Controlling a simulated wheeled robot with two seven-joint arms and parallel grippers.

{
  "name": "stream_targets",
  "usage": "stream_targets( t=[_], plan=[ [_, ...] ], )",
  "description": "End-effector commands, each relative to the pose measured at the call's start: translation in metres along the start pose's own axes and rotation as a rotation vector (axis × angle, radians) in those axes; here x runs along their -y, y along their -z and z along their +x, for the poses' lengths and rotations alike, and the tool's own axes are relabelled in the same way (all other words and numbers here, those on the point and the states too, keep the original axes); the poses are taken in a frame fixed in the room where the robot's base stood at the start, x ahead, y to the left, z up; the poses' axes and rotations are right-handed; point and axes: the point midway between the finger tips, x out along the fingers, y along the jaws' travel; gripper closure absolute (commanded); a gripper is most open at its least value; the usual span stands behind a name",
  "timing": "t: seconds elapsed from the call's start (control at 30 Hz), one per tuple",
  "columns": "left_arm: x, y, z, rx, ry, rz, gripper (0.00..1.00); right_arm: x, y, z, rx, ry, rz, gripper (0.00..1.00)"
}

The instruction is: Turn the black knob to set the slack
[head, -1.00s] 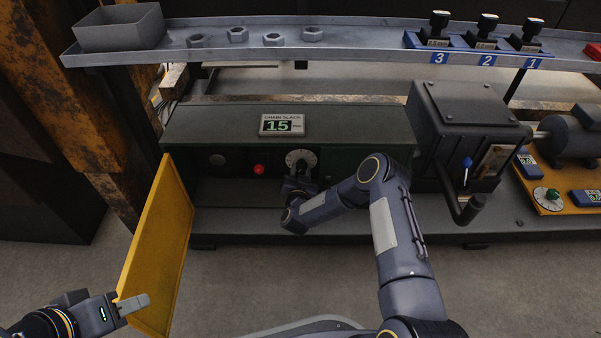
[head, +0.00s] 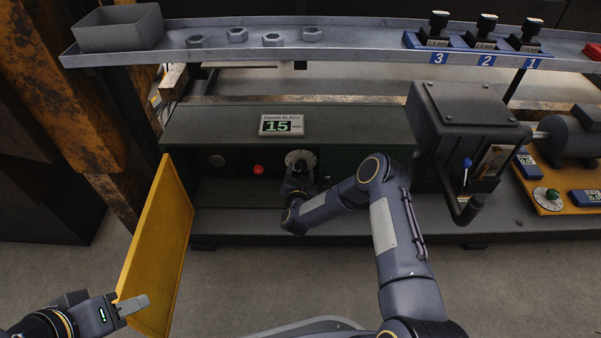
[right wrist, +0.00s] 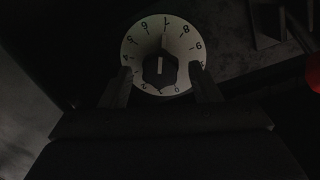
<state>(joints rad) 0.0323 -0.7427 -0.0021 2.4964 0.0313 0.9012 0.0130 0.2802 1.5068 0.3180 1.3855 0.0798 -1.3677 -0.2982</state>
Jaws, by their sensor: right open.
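The black knob (right wrist: 152,72) with a white pointer mark sits in the middle of a white numbered dial (right wrist: 133,50). In the head view the dial (head: 300,155) is on the green housing, its lower part hidden by my right gripper (head: 298,180). In the right wrist view my right gripper (right wrist: 161,76) is open, one finger on each side of the knob; I cannot tell whether they touch it. The chain slack display (head: 281,125) on top reads 15.
A red button (head: 258,170) is left of the dial; it also shows in the right wrist view (right wrist: 313,73). A black box with a blue-tipped lever (head: 467,162) stands to the right. A metal shelf (head: 370,38) runs above. The floor in front is clear.

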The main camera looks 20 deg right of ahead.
Motion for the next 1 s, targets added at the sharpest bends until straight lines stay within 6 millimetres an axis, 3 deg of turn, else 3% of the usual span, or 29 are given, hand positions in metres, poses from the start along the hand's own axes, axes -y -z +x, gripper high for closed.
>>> stream_targets(
  t=[0.17,0.4,0.6,1.0],
  plan=[
    [-0.003,0.004,-0.007,0.000,0.000,0.000,0.64,0.002,0.002,-0.013,0.003,0.002,-0.001,0.44],
    [-0.011,0.012,-0.023,0.000,0.000,0.000,0.64,0.002,0.003,-0.054,0.004,0.001,-0.001,0.44],
    [-0.013,0.014,-0.029,0.000,0.000,0.000,0.64,0.000,0.001,-0.075,0.002,0.000,-0.001,0.44],
    [-0.013,0.014,-0.028,0.000,0.000,0.000,0.64,0.000,0.000,-0.078,0.000,0.000,0.000,0.44]
  ],
)
